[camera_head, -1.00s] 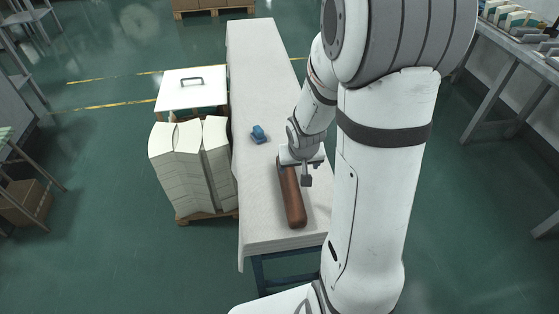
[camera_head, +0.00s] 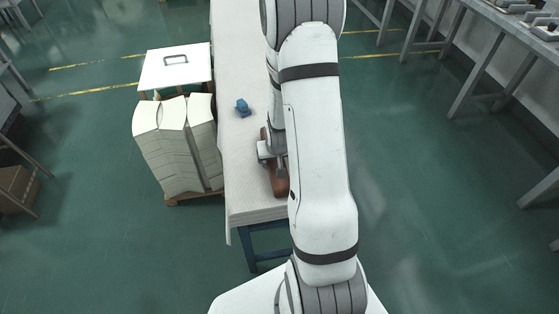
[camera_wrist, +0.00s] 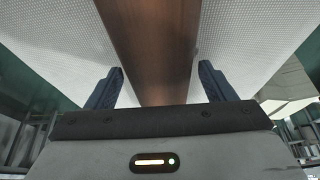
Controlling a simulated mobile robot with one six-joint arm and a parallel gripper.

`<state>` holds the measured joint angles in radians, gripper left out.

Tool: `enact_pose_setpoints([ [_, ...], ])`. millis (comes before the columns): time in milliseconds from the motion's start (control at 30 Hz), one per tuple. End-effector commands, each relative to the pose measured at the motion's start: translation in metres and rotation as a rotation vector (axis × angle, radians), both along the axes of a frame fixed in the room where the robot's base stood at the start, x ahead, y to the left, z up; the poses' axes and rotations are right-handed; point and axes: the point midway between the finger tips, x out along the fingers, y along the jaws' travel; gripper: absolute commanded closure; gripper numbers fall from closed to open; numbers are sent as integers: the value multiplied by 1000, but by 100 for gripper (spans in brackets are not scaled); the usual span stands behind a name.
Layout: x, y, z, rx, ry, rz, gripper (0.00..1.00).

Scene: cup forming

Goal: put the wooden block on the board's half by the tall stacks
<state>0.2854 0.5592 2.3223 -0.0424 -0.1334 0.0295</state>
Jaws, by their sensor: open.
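The wooden block (camera_head: 280,187) is a long brown bar lying lengthwise on the near part of the long white board (camera_head: 240,165). My arm hides part of it in the head view. The tall stacks (camera_head: 178,150) of pale sheets stand left of the board. My gripper (camera_head: 272,163) is low over the block. In the wrist view the block (camera_wrist: 152,35) runs between the two dark fingers of my gripper (camera_wrist: 160,78). The fingers are apart, one on each side, with gaps to the block.
A small blue object (camera_head: 243,107) lies on the board beyond the block. A white panel with a handle (camera_head: 175,68) is behind the stacks. Grey benches (camera_head: 500,40) stand at the right. Green floor is clear between them and the board.

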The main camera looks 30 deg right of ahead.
Motion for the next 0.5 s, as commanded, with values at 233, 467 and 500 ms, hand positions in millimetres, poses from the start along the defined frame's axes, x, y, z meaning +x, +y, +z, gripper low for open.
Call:
enact_pose_setpoints([
  [233, 1, -1, -3, 0, 1, -1, 24],
  [467, 1, -1, -3, 0, 1, -1, 40],
  [500, 1, -1, -3, 0, 1, -2, 43],
])
